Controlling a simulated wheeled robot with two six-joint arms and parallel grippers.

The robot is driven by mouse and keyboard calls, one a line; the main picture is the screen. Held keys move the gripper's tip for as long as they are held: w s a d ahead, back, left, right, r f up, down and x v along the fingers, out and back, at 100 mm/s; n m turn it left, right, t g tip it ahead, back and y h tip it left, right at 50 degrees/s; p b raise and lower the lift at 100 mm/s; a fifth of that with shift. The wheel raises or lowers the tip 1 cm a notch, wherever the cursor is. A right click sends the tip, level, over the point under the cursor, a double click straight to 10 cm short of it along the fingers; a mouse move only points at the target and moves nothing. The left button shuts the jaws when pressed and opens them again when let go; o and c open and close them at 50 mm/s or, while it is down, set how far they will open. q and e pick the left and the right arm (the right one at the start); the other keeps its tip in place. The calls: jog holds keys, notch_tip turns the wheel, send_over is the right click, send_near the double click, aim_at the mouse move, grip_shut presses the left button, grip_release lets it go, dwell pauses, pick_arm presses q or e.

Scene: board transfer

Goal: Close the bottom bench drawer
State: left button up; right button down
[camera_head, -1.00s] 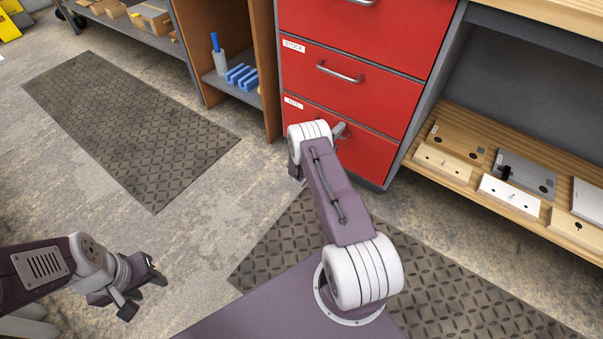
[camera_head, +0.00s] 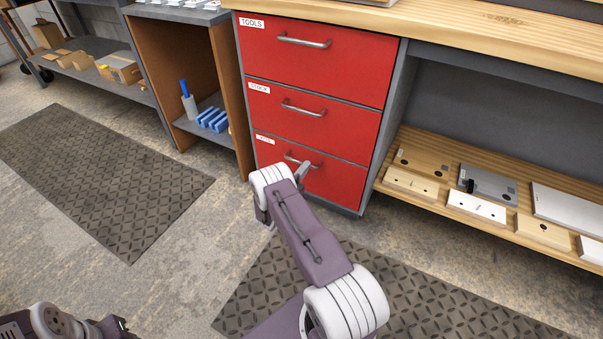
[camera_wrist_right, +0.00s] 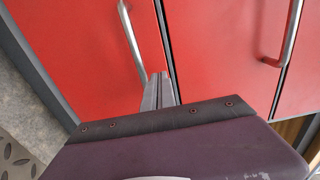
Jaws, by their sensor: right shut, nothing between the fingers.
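The red bottom drawer (camera_head: 335,184) is the lowest of three in the bench cabinet. Its front looks flush with the drawers above. Its metal handle (camera_head: 296,160) is partly behind my right gripper (camera_head: 305,168). In the right wrist view, the bottom drawer (camera_wrist_right: 85,60) is at left with its handle (camera_wrist_right: 130,40), and the shut, empty fingertips (camera_wrist_right: 158,88) are close to the drawer front beside the handle. I cannot tell whether they touch it. My left arm shows only at the bottom left edge; its fingers are not visible.
The middle drawer (camera_head: 320,118) and top drawer (camera_head: 340,62) look shut. At right, a wooden shelf (camera_head: 430,200) holds several boards and plates. At left stands an open brown cabinet (camera_head: 240,100) with blue items. Mats lie on the clear floor.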

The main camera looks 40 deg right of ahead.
pick_arm(q)
jog(key=shift+w+r+p, duration=0.15)
jog(key=shift+r+p, duration=1.25)
jog(key=shift+r, duration=0.8)
pick_arm(e)
jog(key=v, duration=0.9)
jog(key=shift+f, duration=0.15)
jog(key=shift+w, duration=0.1)
